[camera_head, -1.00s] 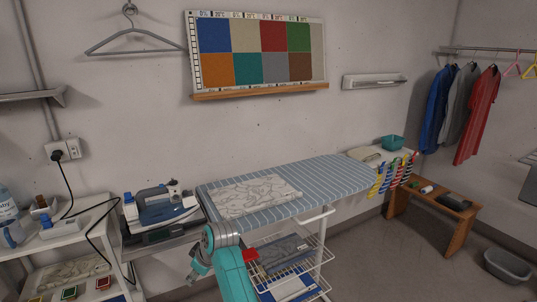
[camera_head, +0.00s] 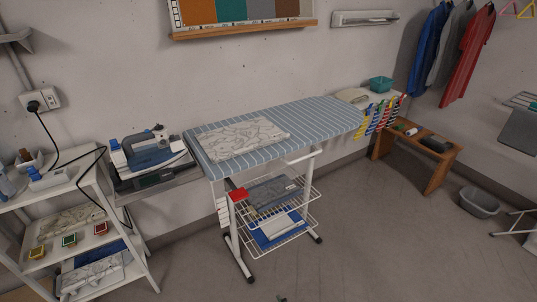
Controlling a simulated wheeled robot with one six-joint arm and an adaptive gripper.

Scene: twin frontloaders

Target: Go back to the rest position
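My gripper is not clearly in view now. A small dark bit at the bottom edge of the picture is too small to identify. The ironing board (camera_head: 300,118) with a blue striped cover stands in the middle. A folded patterned cloth (camera_head: 240,137) lies flat on its left part. No part of my arm stands in front of the board.
A steam iron (camera_head: 152,150) rests on a stand left of the board. A white shelf (camera_head: 70,190) is at the far left. A wooden bench (camera_head: 415,150) and a grey basin (camera_head: 479,201) are at the right. The floor (camera_head: 370,240) in front is clear.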

